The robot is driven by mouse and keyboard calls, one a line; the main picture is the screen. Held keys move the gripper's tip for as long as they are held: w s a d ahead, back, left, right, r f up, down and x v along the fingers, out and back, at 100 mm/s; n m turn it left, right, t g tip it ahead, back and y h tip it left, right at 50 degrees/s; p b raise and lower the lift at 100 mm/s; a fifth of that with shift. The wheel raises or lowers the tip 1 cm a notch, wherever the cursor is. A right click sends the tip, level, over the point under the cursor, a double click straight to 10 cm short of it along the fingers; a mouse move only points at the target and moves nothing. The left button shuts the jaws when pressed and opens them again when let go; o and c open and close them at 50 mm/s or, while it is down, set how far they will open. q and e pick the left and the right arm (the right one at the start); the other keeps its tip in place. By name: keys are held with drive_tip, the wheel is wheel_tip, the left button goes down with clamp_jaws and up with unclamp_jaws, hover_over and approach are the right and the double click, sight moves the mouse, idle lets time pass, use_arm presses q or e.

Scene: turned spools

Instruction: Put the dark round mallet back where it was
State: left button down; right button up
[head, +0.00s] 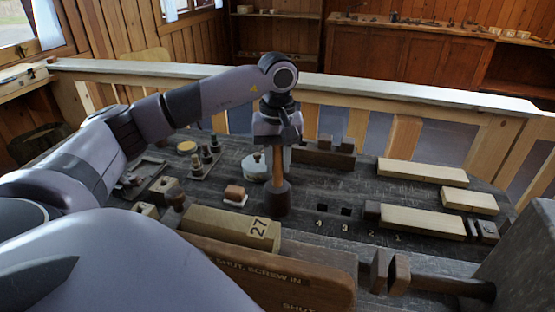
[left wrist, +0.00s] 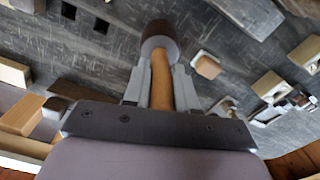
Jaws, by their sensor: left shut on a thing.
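The dark round mallet has a dark brown cylindrical head (head: 277,199) and a lighter wooden handle (head: 277,168). It is upright with the head down over the workbench; I cannot tell whether the head touches the top. My left gripper (head: 275,143) is above it and shut on the handle. In the left wrist view, the fingers of my left gripper (left wrist: 161,90) lie on either side of the mallet's handle (left wrist: 161,75), and the head (left wrist: 159,38) shows beyond the fingertips. My right gripper is not in view.
Square holes (head: 346,210) with numbers lie right of the mallet. A block marked 27 (head: 230,226) is in front, a small brown block (head: 234,195) on a pale base to the left, and a round pale tin (head: 256,168) behind. Pale boards (head: 423,220) lie right.

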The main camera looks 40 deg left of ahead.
use_arm(q)
drive_tip(key=shift+f, duration=0.15)
drive_tip(key=c, duration=0.9)
unclamp_jaws()
drive_tip(key=shift+r, duration=0.2)
wheel_tip(320, 180, up, 10)
drive_tip(key=shift+r+p, duration=0.2)
drive_tip(key=shift+p, duration=0.25)
drive_tip(key=shift+r+p, duration=0.35)
drive_tip(key=shift+r, duration=0.5)
drive_tip(key=shift+f, duration=0.1)
